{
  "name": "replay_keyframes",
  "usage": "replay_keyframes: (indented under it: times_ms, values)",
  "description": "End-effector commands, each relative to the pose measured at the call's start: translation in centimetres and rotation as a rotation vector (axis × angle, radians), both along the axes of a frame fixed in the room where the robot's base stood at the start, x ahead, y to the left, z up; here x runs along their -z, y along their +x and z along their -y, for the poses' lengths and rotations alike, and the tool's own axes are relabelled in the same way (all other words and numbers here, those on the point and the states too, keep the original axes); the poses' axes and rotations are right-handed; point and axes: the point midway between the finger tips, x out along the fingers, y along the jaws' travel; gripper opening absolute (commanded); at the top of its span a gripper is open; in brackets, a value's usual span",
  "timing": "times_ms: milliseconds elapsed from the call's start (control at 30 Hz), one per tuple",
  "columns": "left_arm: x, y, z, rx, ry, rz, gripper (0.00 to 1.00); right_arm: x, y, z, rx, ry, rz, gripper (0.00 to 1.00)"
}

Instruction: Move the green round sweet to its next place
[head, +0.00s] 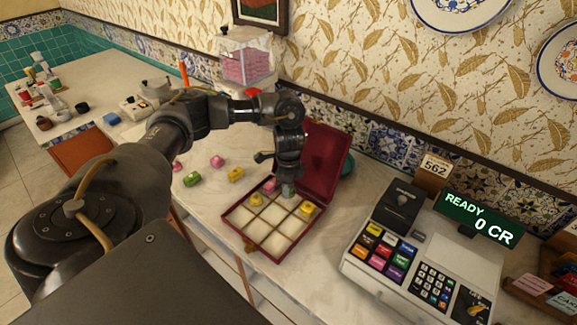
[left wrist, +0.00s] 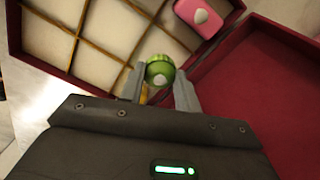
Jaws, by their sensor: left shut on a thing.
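The green round sweet (left wrist: 159,71) is between the fingertips of my left gripper (left wrist: 160,84), which is shut on it. It has a pale mark on its face. In the head view my left gripper (head: 288,184) points down at the back of the open dark red box (head: 253,242), near the hinged lid (head: 326,163). The box has pale compartments with thin dividers. I cannot tell whether the sweet touches the compartment floor. A pink square sweet (left wrist: 199,16) lies in a compartment close by. My right gripper is not in view.
Outside on the counter are a green sweet (head: 192,179), a yellow sweet (head: 236,175) and pink ones (head: 217,161). A cash register (head: 408,258) stands right of the box.

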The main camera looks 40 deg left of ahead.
Motion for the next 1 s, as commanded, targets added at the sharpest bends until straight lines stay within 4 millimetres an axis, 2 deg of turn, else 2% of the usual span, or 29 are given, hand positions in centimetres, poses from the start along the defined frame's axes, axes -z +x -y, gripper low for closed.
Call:
replay_keyframes:
  times_ms: [100, 200, 600, 633, 700, 1000]
  values:
    - [1.9, -0.3, 0.1, -0.001, -0.002, -0.006, 0.11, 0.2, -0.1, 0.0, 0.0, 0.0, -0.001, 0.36]
    - [2.7, -0.2, 0.1, 0.0, -0.001, -0.005, 0.11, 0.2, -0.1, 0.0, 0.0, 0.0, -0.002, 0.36]
    - [3.0, -0.2, 0.1, 0.001, 0.0, -0.002, 0.11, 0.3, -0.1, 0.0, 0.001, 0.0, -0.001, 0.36]
    - [3.1, -0.1, 0.1, 0.001, 0.0, -0.002, 0.34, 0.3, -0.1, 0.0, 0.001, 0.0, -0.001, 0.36]
    - [3.0, -0.1, 0.1, 0.001, 0.0, -0.002, 0.42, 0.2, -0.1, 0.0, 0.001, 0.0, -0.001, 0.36]
    - [2.8, -0.1, 0.1, 0.001, 0.0, -0.002, 0.42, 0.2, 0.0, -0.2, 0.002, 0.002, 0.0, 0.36]
